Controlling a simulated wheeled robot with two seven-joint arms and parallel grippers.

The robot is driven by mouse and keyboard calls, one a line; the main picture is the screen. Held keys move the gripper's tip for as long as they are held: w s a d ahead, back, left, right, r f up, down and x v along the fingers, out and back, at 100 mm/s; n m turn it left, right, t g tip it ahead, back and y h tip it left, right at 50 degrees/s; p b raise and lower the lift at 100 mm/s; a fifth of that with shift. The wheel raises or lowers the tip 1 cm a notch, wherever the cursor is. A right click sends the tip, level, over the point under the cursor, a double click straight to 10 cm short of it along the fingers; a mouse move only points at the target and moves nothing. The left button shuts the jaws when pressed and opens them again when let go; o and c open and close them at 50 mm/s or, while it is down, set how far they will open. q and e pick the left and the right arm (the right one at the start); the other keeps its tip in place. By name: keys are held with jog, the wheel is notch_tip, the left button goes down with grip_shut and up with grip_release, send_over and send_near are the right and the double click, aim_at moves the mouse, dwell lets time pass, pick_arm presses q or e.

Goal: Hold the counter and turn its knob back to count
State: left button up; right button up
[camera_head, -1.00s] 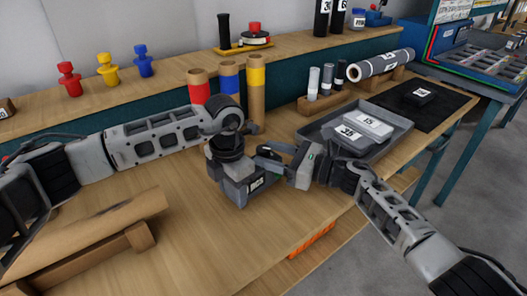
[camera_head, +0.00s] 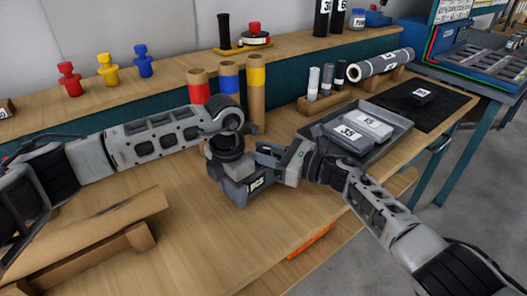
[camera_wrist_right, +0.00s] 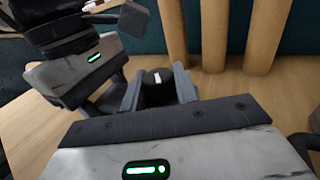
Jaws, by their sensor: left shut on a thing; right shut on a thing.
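The counter (camera_head: 258,183) is a dark grey block with a white "PCS" label, low over the bench in the head view. My left gripper (camera_head: 236,170) comes down on it from the left and is shut on it; its fingertips are hard to make out. My right gripper (camera_head: 268,155) reaches in from the right, just above the label. In the right wrist view its two fingers (camera_wrist_right: 158,92) are shut on the dark knob (camera_wrist_right: 157,77), which has a white mark. Most of the counter is hidden there. The left gripper's grey body stands close at the upper left.
A grey tray (camera_head: 402,146) with boxes marked 35 and 15 is close behind my right wrist. Red, blue and yellow banded tubes (camera_head: 257,92) stand behind the grippers. A wooden cradle (camera_head: 85,240) is at the lower left. The front middle of the bench is clear.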

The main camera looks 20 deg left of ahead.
jog(key=shift+m+t, duration=0.3)
jog(key=shift+t, duration=0.1)
pick_arm(q)
jog(key=shift+d, duration=0.1)
pick_arm(e)
jog(key=m+t, duration=0.1)
jog(key=t, duration=0.1)
jog(key=m+t+h, duration=0.1)
jog(key=shift+s+t+h, duration=0.1)
jog(key=shift+t+h, duration=0.2)
jog(key=shift+t, duration=0.1)
jog(key=shift+m+t+h, duration=1.2)
jog(key=shift+m+t, duration=0.5)
jog(key=shift+t, duration=0.4)
jog(key=o, duration=0.9)
jog(key=shift+o, duration=0.2)
